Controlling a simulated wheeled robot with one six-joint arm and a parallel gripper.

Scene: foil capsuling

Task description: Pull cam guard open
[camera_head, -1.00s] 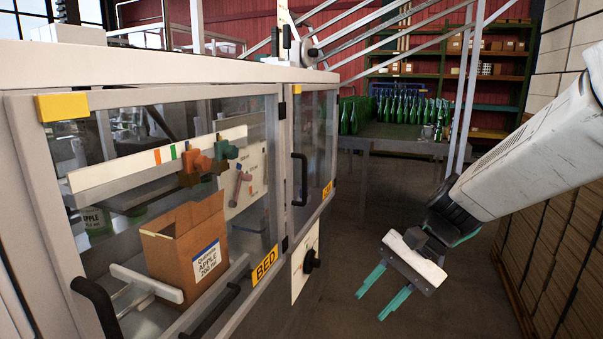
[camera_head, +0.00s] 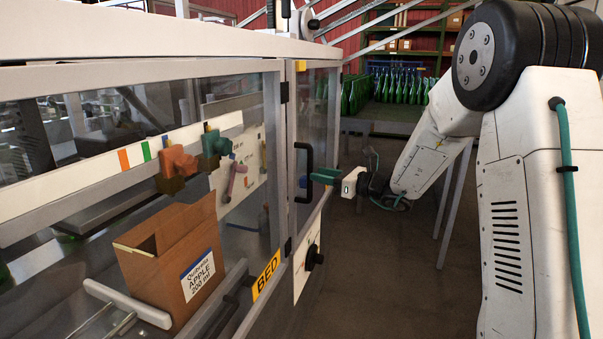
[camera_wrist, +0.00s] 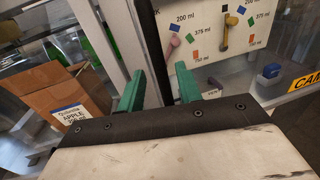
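The cam guard (camera_head: 318,120) is the narrow clear door at the far right end of the machine; it looks closed in the head view. Its black upright handle (camera_head: 308,172) is on its left side. Its yellow label (camera_wrist: 306,81) shows partly in the wrist view. My gripper (camera_head: 316,176) has green fingers pointing left at the handle, at mid-height. The fingertips are at or very near the handle; contact cannot be told. In the wrist view my gripper (camera_wrist: 161,82) has its two fingers apart.
The wider BED guard (camera_head: 265,275) is left of the cam guard, with a cardboard box (camera_head: 175,260) behind its pane. A black knob (camera_head: 314,258) sticks out on a white panel below. Green bottles (camera_head: 400,88) stand on a table behind. Floor beside the machine is clear.

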